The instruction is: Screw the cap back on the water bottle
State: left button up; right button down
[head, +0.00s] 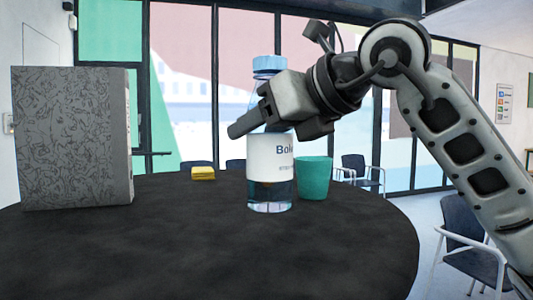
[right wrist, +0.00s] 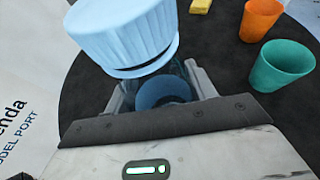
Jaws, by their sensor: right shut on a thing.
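The water bottle (head: 269,190) stands upright on the dark round table, clear with a white lettered label and liquid low inside. The light blue cap (head: 269,66) is at the top of the bottle; I cannot tell how tightly it sits. The cap also shows large and close in the right wrist view (right wrist: 122,35). My right gripper (head: 262,118) is shut on the bottle's upper part, below the cap, and hides that part in the head view. In the right wrist view its fingers are on either side of the bottle. My left gripper is not in view.
A teal cup (head: 314,180) stands just right of the bottle. An orange cup (right wrist: 262,18) shows in the right wrist view. A yellow block (head: 203,173) lies behind left. A large patterned grey box (head: 70,140) stands at left. The table's front (head: 210,250) is clear.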

aim_at(266, 155)
jog(key=shift+w+d+f, duration=0.15)
jog(key=shift+f, duration=0.05)
notch_tip(266, 155, down, 3)
jog(key=shift+w+d+r, duration=0.1)
jog(key=shift+w+r, duration=0.05)
jog(key=shift+r, duration=0.05)
jog(key=shift+f, duration=0.45)
jog(key=shift+f, duration=0.25)
jog(key=shift+c, duration=2.4)
grip_release()
jog(key=shift+r, duration=0.1)
